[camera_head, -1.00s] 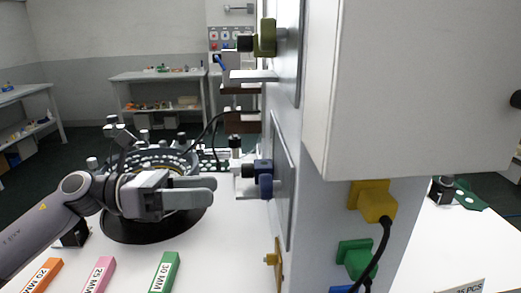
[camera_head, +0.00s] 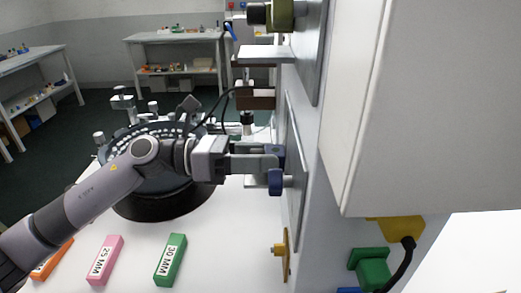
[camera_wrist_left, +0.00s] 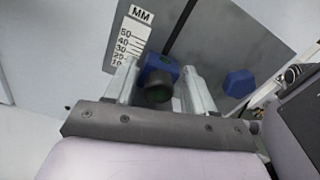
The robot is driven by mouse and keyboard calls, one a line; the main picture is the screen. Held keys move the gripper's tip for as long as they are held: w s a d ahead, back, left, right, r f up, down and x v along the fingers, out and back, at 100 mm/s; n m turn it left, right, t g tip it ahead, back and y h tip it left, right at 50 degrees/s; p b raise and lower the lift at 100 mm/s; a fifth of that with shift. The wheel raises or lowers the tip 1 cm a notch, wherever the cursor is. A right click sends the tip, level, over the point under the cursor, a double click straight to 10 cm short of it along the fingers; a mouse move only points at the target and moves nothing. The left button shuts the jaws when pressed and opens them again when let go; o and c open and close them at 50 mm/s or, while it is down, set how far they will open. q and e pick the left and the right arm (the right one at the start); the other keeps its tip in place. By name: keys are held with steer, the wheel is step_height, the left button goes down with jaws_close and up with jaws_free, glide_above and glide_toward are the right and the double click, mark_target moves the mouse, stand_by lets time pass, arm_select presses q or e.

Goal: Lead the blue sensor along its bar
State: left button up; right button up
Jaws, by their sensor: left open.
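The blue sensor (camera_head: 276,182) sits on the side face of the grey column, partly hidden behind my gripper in the head view. In the left wrist view the blue sensor (camera_wrist_left: 158,76) with its dark round end lies between my two fingers. My left gripper (camera_wrist_left: 160,92) is open, with a finger on either side of it; whether they touch it I cannot tell. My left gripper (camera_head: 275,163) reaches the sensor from the left in the head view. A white MM scale (camera_wrist_left: 131,38) is fixed next to the sensor. My right gripper is not in view.
An olive sensor (camera_head: 278,14) is mounted higher on the column. A white cabinet (camera_head: 425,110) juts out at the right. A black round turntable (camera_head: 150,203) stands behind my arm. Green (camera_head: 170,260), pink (camera_head: 105,260) and orange (camera_head: 52,258) blocks lie on the white table.

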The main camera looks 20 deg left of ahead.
mark_target(287, 141)
arm_select(q)
jaws_close()
step_height(287, 141, up, 3)
steer(key=shift+r+p, duration=0.1)
steer(key=shift+p, duration=0.65)
jaws_free()
steer(key=b+v, duration=0.3)
steer(key=v, duration=0.4)
